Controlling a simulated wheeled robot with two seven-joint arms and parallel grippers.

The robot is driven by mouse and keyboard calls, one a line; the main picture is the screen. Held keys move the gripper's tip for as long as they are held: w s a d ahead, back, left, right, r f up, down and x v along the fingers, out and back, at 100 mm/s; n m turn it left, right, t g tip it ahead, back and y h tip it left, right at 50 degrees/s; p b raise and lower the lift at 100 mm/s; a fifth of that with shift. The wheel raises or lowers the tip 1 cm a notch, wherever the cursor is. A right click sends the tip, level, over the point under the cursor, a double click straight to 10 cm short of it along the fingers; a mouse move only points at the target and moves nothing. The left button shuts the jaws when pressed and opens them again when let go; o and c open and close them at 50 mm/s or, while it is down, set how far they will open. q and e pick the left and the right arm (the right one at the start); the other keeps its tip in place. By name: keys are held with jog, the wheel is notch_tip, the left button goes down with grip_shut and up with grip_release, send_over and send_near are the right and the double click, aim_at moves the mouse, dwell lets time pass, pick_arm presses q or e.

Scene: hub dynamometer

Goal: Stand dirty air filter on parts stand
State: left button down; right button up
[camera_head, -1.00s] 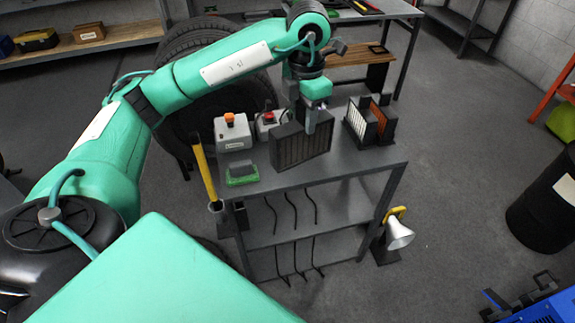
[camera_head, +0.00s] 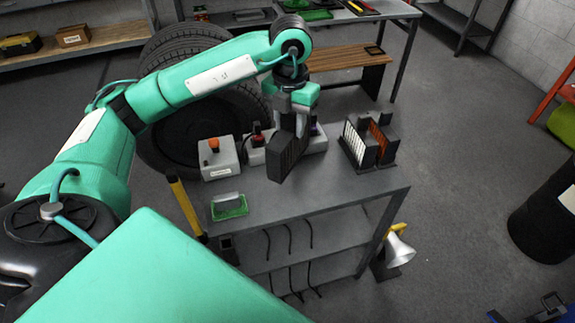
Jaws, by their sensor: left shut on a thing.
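The dirty air filter (camera_head: 283,158), a dark flat panel with a pleated face, is held upright above the grey parts stand (camera_head: 345,188). My left gripper (camera_head: 301,128) points down and is shut on its top edge. I cannot tell whether the filter's lower edge touches the stand top. My right gripper is out of view.
A rack (camera_head: 371,143) with white and orange filters stands at the stand's right. A grey box with an orange button (camera_head: 219,158) and a longer grey box with a red knob (camera_head: 257,148) stand behind. A green tray (camera_head: 229,207) lies front left. The front middle is clear.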

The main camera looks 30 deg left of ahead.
aim_at(290, 155)
pick_arm(q)
notch_tip(290, 155, down, 11)
jog(key=shift+w+a+r+p, duration=0.1)
jog(key=shift+p, duration=0.85)
notch_tip(290, 155, down, 4)
jog(key=shift+p, duration=0.4)
jog(key=shift+f, duration=0.25)
jog(key=c, duration=0.9)
grip_release()
jog(key=shift+r, duration=0.1)
jog(key=shift+r, duration=0.1)
